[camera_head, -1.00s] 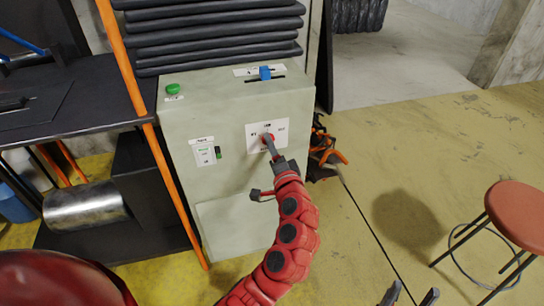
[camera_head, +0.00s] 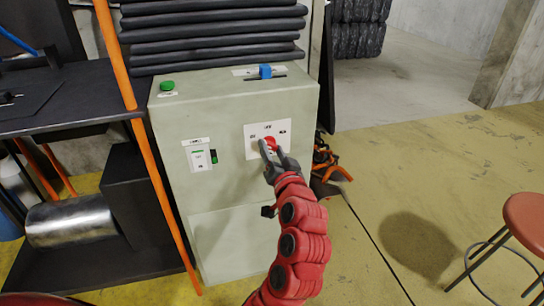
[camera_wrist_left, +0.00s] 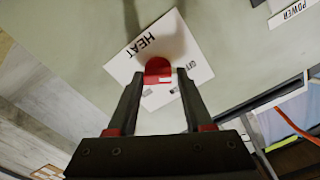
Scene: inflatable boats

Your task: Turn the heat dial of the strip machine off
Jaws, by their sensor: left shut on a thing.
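The strip machine (camera_head: 235,190) is a pale grey-green cabinet. Its red heat dial (camera_head: 271,145) sits on a white label plate (camera_head: 282,128) on the front. My left gripper (camera_head: 270,150) is at the dial, with one finger on each side of it, shut on it. In the left wrist view the red dial (camera_wrist_left: 158,70) lies between the two fingertips, on a tilted plate marked HEAT (camera_wrist_left: 140,48). An OFF mark shows beside the dial there. The dial's exact pointing is partly hidden by the fingers. My right gripper is not in view.
A green button (camera_head: 167,86) and a blue slider (camera_head: 265,71) are on the cabinet top. A power switch panel (camera_head: 200,156) is left of the dial. An orange post (camera_head: 150,150) stands at the cabinet's left. A red stool (camera_head: 526,222) stands right, with clear floor between.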

